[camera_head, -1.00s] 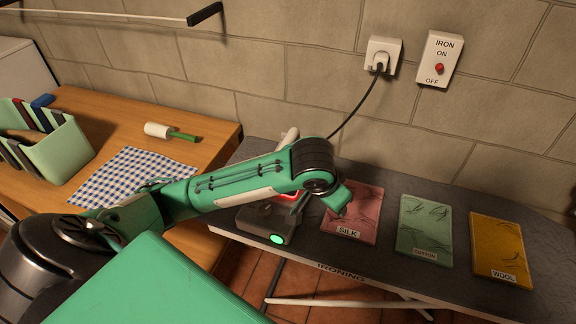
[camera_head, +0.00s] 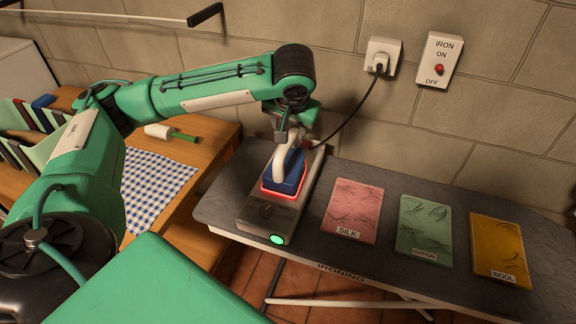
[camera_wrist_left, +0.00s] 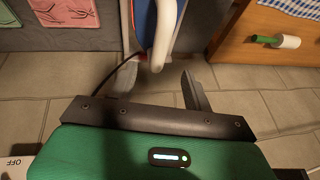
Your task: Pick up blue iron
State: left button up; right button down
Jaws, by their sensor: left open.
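The blue iron (camera_head: 286,180) with its white arched handle (camera_head: 275,158) rests on a grey stand (camera_head: 265,214) at the left end of the ironing board. A red glow edges its base. My left gripper (camera_head: 291,138) is at the handle's far upper end. In the left wrist view the left gripper (camera_wrist_left: 160,72) is open, with its two fingers on either side of the white handle's (camera_wrist_left: 164,38) near end. I cannot tell whether they touch it. My right gripper is not in view.
A dark cord runs from the iron to the wall socket (camera_head: 384,52). Silk (camera_head: 352,208), cotton (camera_head: 425,226) and wool (camera_head: 500,246) cloths lie right of the stand on the ironing board (camera_head: 390,272). A wooden table (camera_head: 215,150) with a checked cloth (camera_head: 152,186) is at left.

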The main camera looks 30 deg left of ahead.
aim_at(287, 146)
pick_arm(q)
jog(key=x, duration=0.6)
jog(key=shift+w+f+p, duration=0.1)
jog(key=shift+f+p, duration=0.05)
jog(key=shift+p, duration=0.15)
jog(key=p+x, duration=0.1)
jog(key=x, duration=0.4)
jog(key=shift+w+a+p, duration=0.1)
jog(key=shift+p, duration=0.2)
jog(key=shift+w, duration=0.1)
jog(key=shift+f+p, duration=0.25)
jog(key=shift+p, duration=0.1)
grip_shut()
dwell(0.9)
